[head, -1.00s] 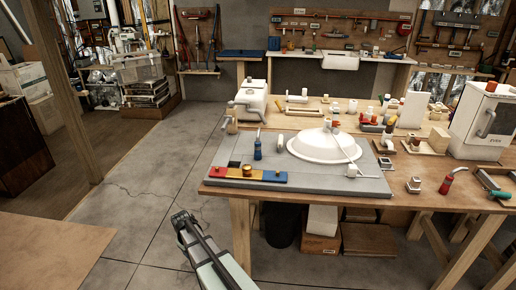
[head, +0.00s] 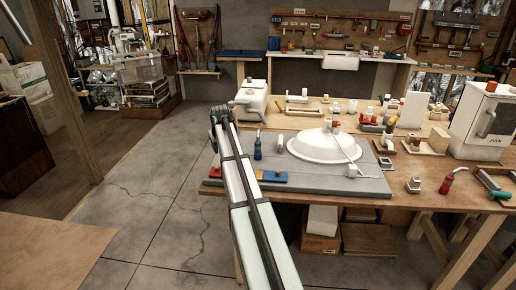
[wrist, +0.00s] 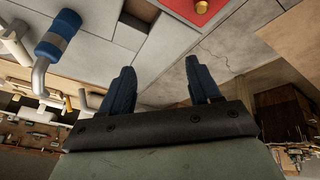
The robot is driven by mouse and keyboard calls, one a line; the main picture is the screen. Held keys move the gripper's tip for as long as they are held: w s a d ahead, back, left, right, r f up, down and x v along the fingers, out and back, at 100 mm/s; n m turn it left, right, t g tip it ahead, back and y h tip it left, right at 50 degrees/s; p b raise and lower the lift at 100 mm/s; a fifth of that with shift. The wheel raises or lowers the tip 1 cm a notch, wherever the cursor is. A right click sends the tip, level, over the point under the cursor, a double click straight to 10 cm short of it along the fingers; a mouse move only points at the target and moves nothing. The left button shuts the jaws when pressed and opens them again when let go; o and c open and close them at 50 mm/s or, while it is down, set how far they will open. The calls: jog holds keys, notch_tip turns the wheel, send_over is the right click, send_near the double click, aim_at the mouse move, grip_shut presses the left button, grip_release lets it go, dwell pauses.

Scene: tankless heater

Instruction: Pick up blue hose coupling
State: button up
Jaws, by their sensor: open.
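The blue hose coupling (head: 258,149) stands on the grey board (head: 312,180) at the table's left part, left of the white basin. In the head view my arm's end is near the board's left edge, and the fingers are hard to make out.
A red, yellow and blue strip (head: 270,177) lies at the board's front left, partly hidden by my arm. A white container (head: 252,97) stands behind. A red-handled fitting (head: 452,180) is at the right. Floor left of the table is clear.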

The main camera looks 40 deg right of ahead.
aim_at(258, 142)
jog(key=s+d+r+m, duration=0.2)
jog(key=s+d+r, duration=0.2)
jog(key=d, duration=0.3)
jog(key=s+d+r+m, duration=0.2)
jog(key=s+d+r, duration=0.2)
jog(key=d, duration=0.3)
jog(key=shift+y, duration=0.3)
jog(key=x, duration=0.8)
jog(key=shift+s+d+f, duration=0.1)
jog(key=shift+s+f, duration=0.1)
jog(key=shift+f, duration=0.2)
jog(key=shift+w+r+x, duration=0.1)
jog(key=shift+w+x, duration=0.05)
jog(key=shift+x, duration=0.6)
jog(key=shift+w+r+x, duration=0.1)
jog(key=shift+w+x, duration=0.1)
jog(key=shift+x, duration=0.55)
jog(key=shift+w+x, duration=0.15)
jog(key=shift+x, duration=0.6)
jog(key=shift+w+d+f, duration=0.1)
jog(key=shift+d+f, duration=0.05)
jog(key=shift+f, duration=0.25)
grip_shut()
